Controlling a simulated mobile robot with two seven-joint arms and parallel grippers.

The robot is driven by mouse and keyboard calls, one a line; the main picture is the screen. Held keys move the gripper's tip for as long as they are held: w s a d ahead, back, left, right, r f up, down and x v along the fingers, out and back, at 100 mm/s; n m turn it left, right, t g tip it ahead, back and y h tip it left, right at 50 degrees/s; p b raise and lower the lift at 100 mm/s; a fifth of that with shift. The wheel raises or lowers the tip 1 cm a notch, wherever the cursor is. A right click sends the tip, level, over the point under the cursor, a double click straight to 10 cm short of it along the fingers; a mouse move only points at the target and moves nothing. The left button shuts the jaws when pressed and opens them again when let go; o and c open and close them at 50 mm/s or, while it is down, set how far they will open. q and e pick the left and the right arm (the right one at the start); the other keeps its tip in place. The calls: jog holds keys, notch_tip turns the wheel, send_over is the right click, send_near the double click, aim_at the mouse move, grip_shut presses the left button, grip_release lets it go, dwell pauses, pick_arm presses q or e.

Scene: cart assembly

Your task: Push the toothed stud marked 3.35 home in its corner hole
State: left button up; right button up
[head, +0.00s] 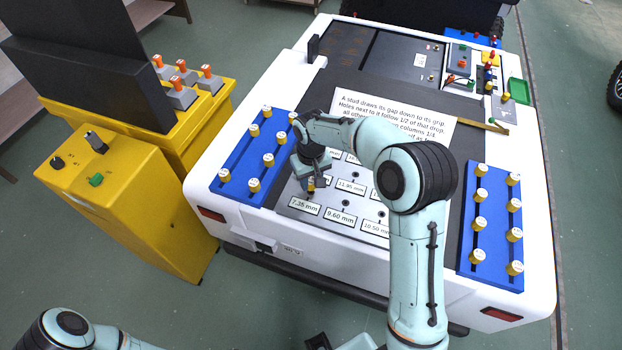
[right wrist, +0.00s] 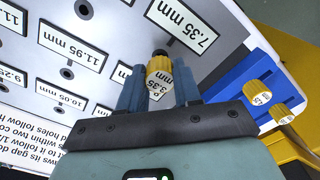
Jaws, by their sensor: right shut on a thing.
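The yellow toothed stud marked 3.35 (right wrist: 159,84) is between the two blue fingers of my right gripper (right wrist: 158,88), which is shut on it. Its dark tip points at the corner of the grey hole plate (right wrist: 112,28), beside the 7.35 mm label (right wrist: 181,25). The corner hole is hidden behind the stud, so I cannot tell how deep the stud sits. In the head view my right gripper (head: 311,186) is over the plate's near left corner, by the 7.35 mm label (head: 305,206).
A blue rack (head: 226,188) with several yellow studs lies left of the plate, and another blue rack (head: 489,262) lies at the right. A white instruction sheet (head: 395,116) lies behind the plate. A yellow cabinet (head: 130,200) stands left of the white cart (head: 350,262).

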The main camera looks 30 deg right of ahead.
pick_arm(q)
jog(key=shift+f, duration=0.1)
pick_arm(e)
jog(key=shift+f, duration=0.2)
pick_arm(q)
jog(key=shift+s+f+b, duration=0.45)
jog(key=shift+f+b, duration=0.2)
jog(key=shift+f, duration=0.05)
pick_arm(e)
jog(key=shift+f, duration=1.25)
jog(key=o, duration=1.1)
jog(key=shift+r, duration=0.1)
pick_arm(q)
jog(key=shift+w+r+p, duration=0.45)
jog(key=shift+r+p, duration=0.2)
jog(key=shift+r, duration=0.2)
pick_arm(e)
notch_tip(320, 180, up, 13)
jog(key=shift+r, duration=0.1)
